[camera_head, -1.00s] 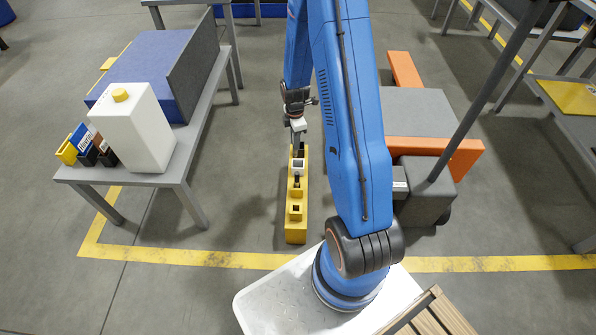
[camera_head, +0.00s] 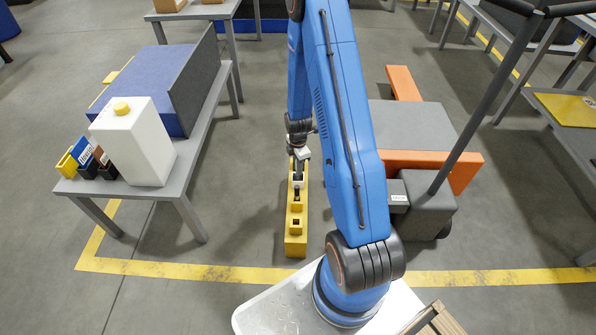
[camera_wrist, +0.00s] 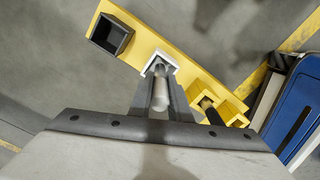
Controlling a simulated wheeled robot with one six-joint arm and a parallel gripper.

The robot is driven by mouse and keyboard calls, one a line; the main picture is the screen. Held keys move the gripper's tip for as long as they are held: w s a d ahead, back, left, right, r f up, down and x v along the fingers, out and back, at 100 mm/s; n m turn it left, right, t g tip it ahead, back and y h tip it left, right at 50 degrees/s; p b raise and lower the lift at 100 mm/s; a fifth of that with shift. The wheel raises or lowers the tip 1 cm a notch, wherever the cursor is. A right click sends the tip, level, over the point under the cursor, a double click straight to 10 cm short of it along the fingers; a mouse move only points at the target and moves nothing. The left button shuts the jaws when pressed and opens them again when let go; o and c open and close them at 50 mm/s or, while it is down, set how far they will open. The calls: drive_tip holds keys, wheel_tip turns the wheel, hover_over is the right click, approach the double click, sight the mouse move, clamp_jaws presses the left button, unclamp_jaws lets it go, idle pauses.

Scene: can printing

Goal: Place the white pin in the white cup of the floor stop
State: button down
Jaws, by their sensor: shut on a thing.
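My gripper (camera_wrist: 160,75) is shut on the white pin (camera_wrist: 160,93), which looks pale grey between the fingers. The pin's far end lines up with the cup opening; I cannot tell whether it is inside.
A black cup (camera_wrist: 110,36) and a cup with a dark pin (camera_wrist: 211,112) lie either side of the white cup. A grey table (camera_head: 190,205) with a white canister (camera_head: 135,145) stands left. An orange-and-grey cart (camera_head: 415,122) stands right.

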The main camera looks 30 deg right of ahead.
drive_tip(key=shift+f, duration=1.1)
drive_tip(key=c, duration=1.6)
unclamp_jaws()
drive_tip(key=shift+f, duration=0.15)
drive_tip(key=shift+c, duration=0.2)
